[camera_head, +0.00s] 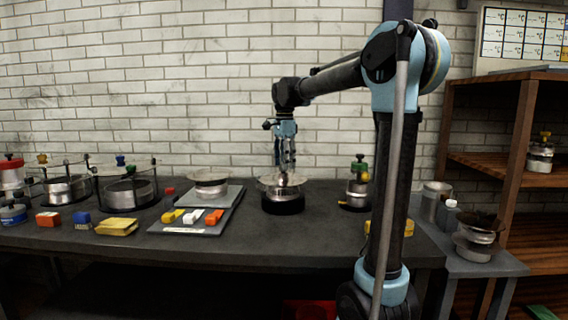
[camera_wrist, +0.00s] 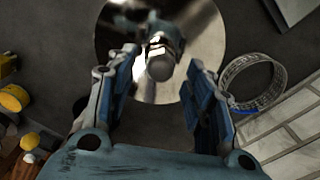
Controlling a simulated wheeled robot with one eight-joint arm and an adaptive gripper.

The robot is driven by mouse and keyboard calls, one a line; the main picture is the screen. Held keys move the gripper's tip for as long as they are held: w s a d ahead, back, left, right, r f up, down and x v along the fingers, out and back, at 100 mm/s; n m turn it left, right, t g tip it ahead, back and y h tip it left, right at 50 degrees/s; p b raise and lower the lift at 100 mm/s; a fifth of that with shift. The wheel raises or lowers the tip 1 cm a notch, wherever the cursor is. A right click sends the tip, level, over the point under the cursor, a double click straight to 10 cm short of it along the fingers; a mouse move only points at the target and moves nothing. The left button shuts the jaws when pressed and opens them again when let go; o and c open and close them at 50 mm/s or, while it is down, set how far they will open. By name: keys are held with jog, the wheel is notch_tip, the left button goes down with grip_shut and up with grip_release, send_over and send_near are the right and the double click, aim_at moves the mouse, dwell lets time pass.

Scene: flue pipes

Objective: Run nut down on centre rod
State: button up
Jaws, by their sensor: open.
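The centre rod (camera_wrist: 160,66) stands up from the middle of a shiny round metal plate (camera_wrist: 118,22) in the wrist view. A metal collar that looks like the nut (camera_wrist: 162,42) shows around or beside the rod; I cannot tell how it sits on it. My gripper (camera_wrist: 160,82) is open, with one blue finger on each side of the rod and a gap to both. In the head view my gripper (camera_head: 285,166) points down over the metal dish (camera_head: 280,188) on its black base (camera_head: 283,206). The nut is too small to make out there.
A grey tray (camera_head: 228,210) with small coloured blocks and a metal dish (camera_head: 210,181) lies left of the base. A metal canister with a green top (camera_head: 358,186) stands to the right. A wooden shelf (camera_head: 515,130) is at right.

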notch_tip(320, 180, up, 12)
dwell(0.6)
jog(key=shift+f, duration=0.1)
